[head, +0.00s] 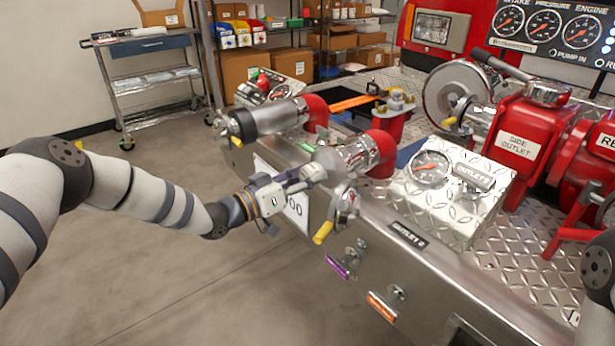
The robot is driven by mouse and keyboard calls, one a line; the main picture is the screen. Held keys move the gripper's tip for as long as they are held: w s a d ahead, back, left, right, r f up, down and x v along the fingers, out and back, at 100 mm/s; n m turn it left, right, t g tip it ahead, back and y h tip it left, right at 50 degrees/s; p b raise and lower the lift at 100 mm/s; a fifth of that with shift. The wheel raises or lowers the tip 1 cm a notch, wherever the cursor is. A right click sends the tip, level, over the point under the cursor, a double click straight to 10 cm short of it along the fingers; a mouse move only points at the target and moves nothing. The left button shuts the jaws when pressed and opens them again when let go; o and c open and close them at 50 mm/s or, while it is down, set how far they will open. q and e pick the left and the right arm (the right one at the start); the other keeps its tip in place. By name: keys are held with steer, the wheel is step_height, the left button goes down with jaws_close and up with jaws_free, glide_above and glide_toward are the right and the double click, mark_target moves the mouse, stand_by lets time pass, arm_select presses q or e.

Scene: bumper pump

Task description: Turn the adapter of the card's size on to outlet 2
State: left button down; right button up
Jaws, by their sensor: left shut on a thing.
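Outlet 2 (358,156) is a silver pipe with a red elbow behind it, pointing left over the bumper's front edge. A plate marked OUTLET (408,235), its number hard to read, is on the bumper below. My left gripper (305,180) is at the outlet's open end, shut on a small silver adapter (315,172). The fingers hide much of the adapter; I cannot tell whether its thread has engaged. The white card (297,210) hangs on the bumper front behind my gripper, with only "00" readable. My right gripper is out of view.
A second outlet (272,118) with a black end points left farther back. A yellow-tipped valve handle (323,232) hangs below outlet 2. Purple (338,266) and orange (382,306) pull handles stick out from the bumper front. The floor at left is clear.

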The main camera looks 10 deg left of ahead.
arm_select(q)
steer(key=m, duration=0.1)
steer(key=r+m+p, duration=0.1)
steer(key=m, duration=0.1)
steer(key=shift+r, duration=0.1)
steer(key=shift+w+f+m, duration=0.1)
steer(key=shift+f+m, duration=0.2)
steer(key=shift+d+m+p, duration=0.2)
steer(key=shift+m+p, duration=0.1)
steer(key=shift+m, duration=0.3)
steer(key=shift+f, duration=0.3)
steer(key=shift+a+r+m, duration=0.15)
steer(key=shift+m, duration=0.25)
steer(key=c, duration=0.9)
jaws_free()
steer(key=o, duration=0.4)
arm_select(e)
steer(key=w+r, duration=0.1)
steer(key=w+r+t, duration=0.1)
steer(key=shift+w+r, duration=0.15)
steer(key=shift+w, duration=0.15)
